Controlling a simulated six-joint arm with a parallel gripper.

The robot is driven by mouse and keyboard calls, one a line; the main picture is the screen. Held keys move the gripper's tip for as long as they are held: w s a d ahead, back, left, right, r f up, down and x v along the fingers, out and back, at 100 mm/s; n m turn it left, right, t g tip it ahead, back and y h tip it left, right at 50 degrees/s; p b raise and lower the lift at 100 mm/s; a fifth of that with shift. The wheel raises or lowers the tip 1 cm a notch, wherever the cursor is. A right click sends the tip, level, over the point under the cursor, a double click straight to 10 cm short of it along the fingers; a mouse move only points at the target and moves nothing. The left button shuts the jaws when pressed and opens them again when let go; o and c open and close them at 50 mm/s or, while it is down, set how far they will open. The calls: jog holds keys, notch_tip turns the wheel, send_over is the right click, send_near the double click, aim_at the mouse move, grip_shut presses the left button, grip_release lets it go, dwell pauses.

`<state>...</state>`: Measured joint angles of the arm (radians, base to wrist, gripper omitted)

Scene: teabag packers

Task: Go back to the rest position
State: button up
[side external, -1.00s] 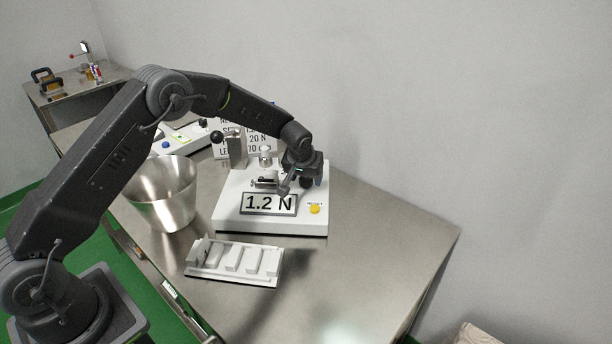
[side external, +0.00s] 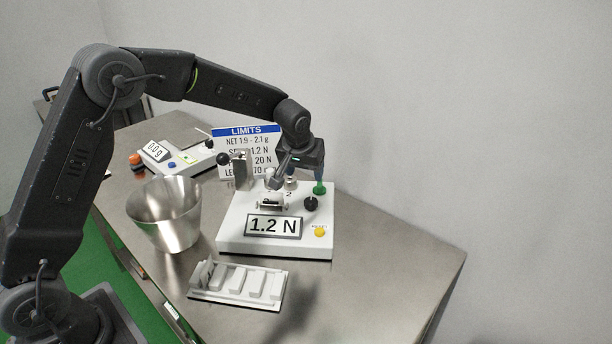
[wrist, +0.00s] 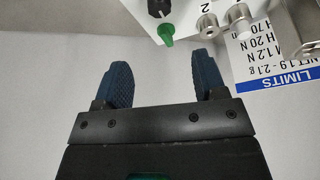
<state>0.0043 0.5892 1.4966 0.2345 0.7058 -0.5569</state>
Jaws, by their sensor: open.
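My gripper (wrist: 164,85) is open and empty in the wrist view, its two blue fingers apart over a plain light surface. In the side view my gripper (side external: 296,178) hangs above the back of the white test device (side external: 232,238), near its green knob (side external: 319,188). The device's display reads 1.2 N. It has a black knob (side external: 311,203), a yellow button (side external: 320,231) and metal posts. The green knob also shows at the top of the wrist view (wrist: 166,32). Whether a finger touches anything on the device cannot be told from the side view.
A metal bucket (side external: 165,225) stands left of the device, and a white slotted tray (side external: 236,299) lies in front. A small scale reading 0.0 g (side external: 157,152) and the limits sign (side external: 232,150) stand behind. The steel table's right side (side external: 385,260) is clear.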

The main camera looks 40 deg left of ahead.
jog(key=s+r+m, duration=0.2)
jog(key=s+r, duration=1.1)
jog(key=s, duration=0.2)
jog(key=s+d+m+t+h, duration=0.1)
jog(key=s+d+m, duration=0.1)
jog(key=s, duration=1.7)
jog(key=shift+s+d+f+m+t+h, duration=0.25)
jog(key=shift+f+m+t+h, duration=0.05)
jog(key=shift+f+h, duration=0.1)
jog(key=shift+c, duration=0.2)
